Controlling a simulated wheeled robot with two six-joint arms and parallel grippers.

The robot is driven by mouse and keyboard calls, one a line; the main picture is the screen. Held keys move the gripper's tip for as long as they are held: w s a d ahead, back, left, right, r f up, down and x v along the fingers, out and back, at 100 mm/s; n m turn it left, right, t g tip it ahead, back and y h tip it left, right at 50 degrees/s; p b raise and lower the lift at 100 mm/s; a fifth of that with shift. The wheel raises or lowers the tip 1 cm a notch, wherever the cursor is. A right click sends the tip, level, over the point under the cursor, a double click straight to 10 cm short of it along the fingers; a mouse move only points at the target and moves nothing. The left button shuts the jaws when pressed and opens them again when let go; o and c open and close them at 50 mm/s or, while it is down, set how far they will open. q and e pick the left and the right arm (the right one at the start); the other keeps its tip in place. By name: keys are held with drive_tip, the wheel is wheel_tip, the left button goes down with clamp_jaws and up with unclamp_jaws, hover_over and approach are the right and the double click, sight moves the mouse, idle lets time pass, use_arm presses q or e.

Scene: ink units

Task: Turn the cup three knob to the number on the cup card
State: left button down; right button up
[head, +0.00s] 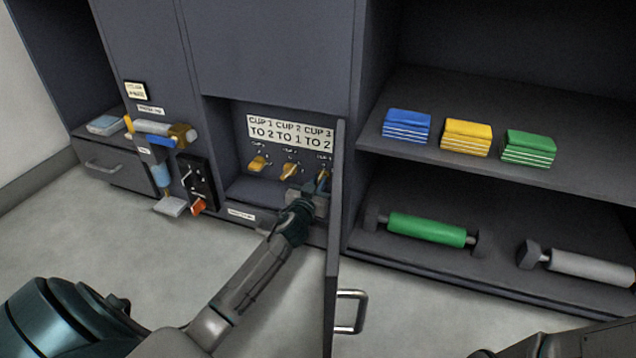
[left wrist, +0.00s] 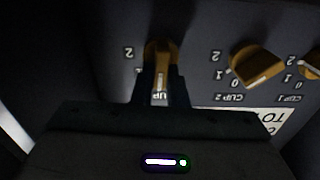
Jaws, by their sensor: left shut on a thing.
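The cup card (head: 290,131) is a white sign in the open recess, reading CUP 1 TO 2, CUP 2 TO 1, CUP 3 TO 2. Below it are three orange knobs; the cup three knob (head: 323,178) is the rightmost, partly hidden by my left gripper (head: 316,193). In the left wrist view, upside down, my left gripper (left wrist: 162,92) is shut on the cup three knob (left wrist: 161,52), a finger on each side. Its white line runs down the picture; a 2 and another number show to its left. A dark part of my right arm shows at the bottom right; its jaws are unclear.
The cup two knob (head: 290,171) and cup one knob (head: 257,163) are beside it. An open door (head: 336,230) with a metal handle (head: 350,312) stands close right of my left arm. Shelves at right hold coloured stacks and rollers (head: 427,229).

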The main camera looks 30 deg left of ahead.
use_arm(q)
drive_tip(key=m, duration=0.2)
drive_tip(key=m+p, duration=0.1)
drive_tip(key=m, duration=0.1)
drive_tip(key=shift+d+m, duration=0.2)
drive_tip(key=shift+m, duration=0.1)
drive_tip(key=m, duration=0.2)
drive_tip(key=m+p, duration=0.1)
drive_tip(key=m, duration=0.1)
drive_tip(key=shift+w+d+f+m, duration=0.1)
drive_tip(key=shift+d+f+m, duration=0.05)
drive_tip(key=shift+m, duration=0.15)
drive_tip(key=m, duration=0.3)
drive_tip(key=shift+d+f+m+p, duration=0.1)
drive_tip(key=shift+f+m+p, duration=0.05)
drive_tip(key=shift+m+p, duration=0.15)
drive_tip(key=shift+f+m+p, duration=0.2)
drive_tip(key=shift+m+p, duration=0.15)
drive_tip(key=shift+m, duration=1.85)
drive_tip(key=c, duration=1.4)
unclamp_jaws()
drive_tip(key=shift+c, duration=0.2)
